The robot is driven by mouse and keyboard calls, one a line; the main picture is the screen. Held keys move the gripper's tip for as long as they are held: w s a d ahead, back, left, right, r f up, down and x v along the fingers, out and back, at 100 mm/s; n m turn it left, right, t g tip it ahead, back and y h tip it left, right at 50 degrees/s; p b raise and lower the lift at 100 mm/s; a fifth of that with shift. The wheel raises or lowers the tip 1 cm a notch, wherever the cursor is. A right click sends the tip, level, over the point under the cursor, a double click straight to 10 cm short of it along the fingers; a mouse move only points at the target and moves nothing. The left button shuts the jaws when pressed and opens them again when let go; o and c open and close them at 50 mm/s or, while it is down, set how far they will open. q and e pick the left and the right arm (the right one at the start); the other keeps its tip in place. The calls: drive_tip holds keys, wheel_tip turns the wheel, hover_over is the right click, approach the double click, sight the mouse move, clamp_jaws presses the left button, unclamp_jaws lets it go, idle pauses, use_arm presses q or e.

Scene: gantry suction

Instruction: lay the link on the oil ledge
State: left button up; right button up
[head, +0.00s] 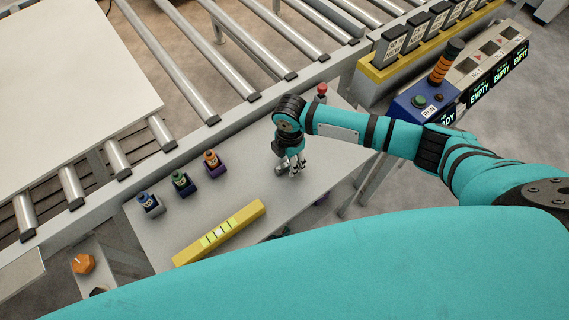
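My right gripper (290,168) comes in from the right and points down over the grey worktable (160,240). Its fingers are small and dark here, with greyish parts at the tips. I cannot tell whether they are open or shut, or whether they hold anything. I cannot make out the link for certain, nor a ledge marked for oil. My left gripper is not in view.
A yellow spirit level (219,232) lies at the table's front. A red-topped item (321,92) stands at the back. Behind runs a roller conveyor (190,60) with a white panel (70,80). At right are a blue RUN box (410,104) and a yellow rack (385,70).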

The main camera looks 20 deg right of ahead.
drive_tip(key=shift+f, duration=0.35)
clamp_jaws()
drive_tip(key=shift+r, duration=0.2)
